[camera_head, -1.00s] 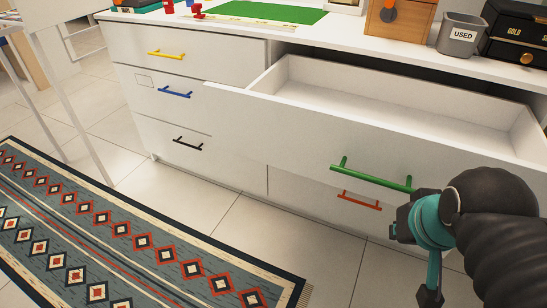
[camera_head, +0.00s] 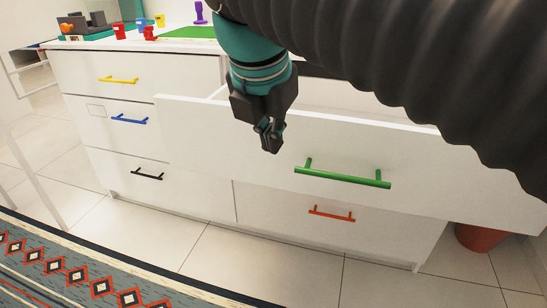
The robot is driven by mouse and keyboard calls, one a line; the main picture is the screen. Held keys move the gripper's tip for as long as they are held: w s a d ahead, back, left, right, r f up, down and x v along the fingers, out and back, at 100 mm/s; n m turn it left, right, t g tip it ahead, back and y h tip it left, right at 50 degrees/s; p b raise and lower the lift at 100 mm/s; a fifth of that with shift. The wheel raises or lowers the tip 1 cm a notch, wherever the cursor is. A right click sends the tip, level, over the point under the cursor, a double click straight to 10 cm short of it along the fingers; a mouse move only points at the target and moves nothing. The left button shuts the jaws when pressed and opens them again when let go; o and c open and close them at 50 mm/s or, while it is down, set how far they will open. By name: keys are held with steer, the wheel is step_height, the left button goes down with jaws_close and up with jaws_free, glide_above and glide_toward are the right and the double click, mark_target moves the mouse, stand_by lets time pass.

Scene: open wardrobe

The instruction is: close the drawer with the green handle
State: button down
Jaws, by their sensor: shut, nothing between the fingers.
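The white drawer (camera_head: 410,160) with the green handle (camera_head: 342,178) stands pulled out on the right side of the white dresser. Its front panel faces me, and most of its inside is hidden behind my arm. My gripper (camera_head: 271,145) is shut and empty, pointing down. In the picture it shows in front of the drawer's front panel, up and left of the green handle and apart from it. I cannot tell whether it touches the panel.
Drawers with yellow (camera_head: 119,80), blue (camera_head: 129,119), black (camera_head: 147,175) and orange-red (camera_head: 331,216) handles look shut. Small coloured items and a green mat (camera_head: 190,32) lie on the dresser top. A patterned rug (camera_head: 75,275) and a terracotta pot (camera_head: 480,238) are on the floor.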

mark_target(274, 156)
steer(key=w+f+n+b, duration=0.1)
steer(key=w+f, duration=0.1)
steer(key=w+f+b, duration=0.1)
steer(key=w+f, duration=0.1)
steer(key=f, duration=0.1)
steer(key=w+f+n+b, duration=0.1)
steer(key=w+f, duration=0.1)
steer(key=f, duration=0.1)
steer(key=shift+w+d+f+n, duration=0.15)
steer(key=shift+w+f+n, duration=0.1)
steer(key=shift+n, duration=0.05)
steer(key=shift+w+d, duration=0.15)
steer(key=shift+w, duration=0.3)
